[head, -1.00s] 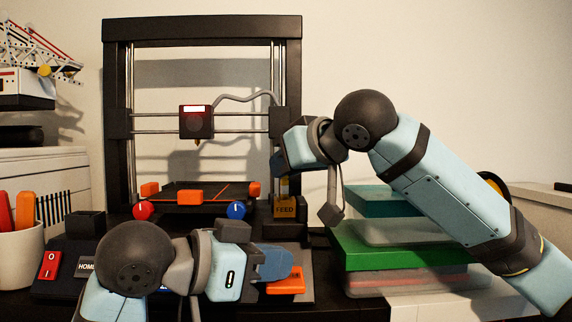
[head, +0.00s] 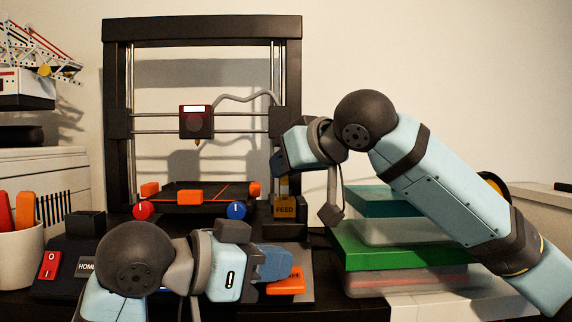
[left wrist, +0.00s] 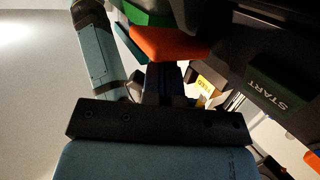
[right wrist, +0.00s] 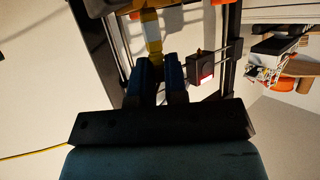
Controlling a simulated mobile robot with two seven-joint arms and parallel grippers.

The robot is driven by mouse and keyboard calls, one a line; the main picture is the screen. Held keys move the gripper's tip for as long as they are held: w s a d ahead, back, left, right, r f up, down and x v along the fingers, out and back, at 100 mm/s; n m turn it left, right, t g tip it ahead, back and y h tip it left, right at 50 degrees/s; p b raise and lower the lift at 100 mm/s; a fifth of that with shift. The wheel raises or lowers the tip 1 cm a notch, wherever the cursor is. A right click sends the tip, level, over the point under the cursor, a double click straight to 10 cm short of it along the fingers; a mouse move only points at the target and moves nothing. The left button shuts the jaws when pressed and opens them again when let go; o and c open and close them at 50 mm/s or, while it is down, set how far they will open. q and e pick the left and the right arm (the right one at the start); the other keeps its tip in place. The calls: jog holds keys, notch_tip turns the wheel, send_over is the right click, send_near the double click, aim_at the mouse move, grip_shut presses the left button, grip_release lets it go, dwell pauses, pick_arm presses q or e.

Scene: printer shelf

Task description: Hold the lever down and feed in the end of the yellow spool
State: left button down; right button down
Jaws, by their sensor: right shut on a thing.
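The orange lever (head: 287,286) is at the printer's front right; it also shows in the left wrist view (left wrist: 170,42). My left gripper (head: 277,264) is over it, fingers (left wrist: 163,82) together; contact is hard to judge. My right gripper (head: 284,165) is above the feed block (head: 285,207), labelled FEED. Its fingers (right wrist: 160,75) are shut on the yellow filament end (right wrist: 152,40), which points toward the block. Whether the tip is inside is unclear. A yellow strand (right wrist: 30,155) shows at the left of the right wrist view. The yellow spool (head: 494,182) is mostly hidden behind my right arm.
The black printer frame (head: 112,80) stands behind, its print head (head: 196,122) above the bed. Red (head: 143,210) and blue (head: 236,210) knobs are in front. Stacked boxes (head: 385,250) stand at the right, a cup (head: 20,255) at the left.

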pick_arm(q)
jog(key=shift+f, duration=0.95)
pick_arm(e)
jog(key=shift+f, duration=1.15)
dwell(0.8)
jog(key=c, duration=1.1)
grip_release()
pick_arm(q)
jog(key=shift+r, duration=0.1)
jog(key=shift+r, duration=2.5)
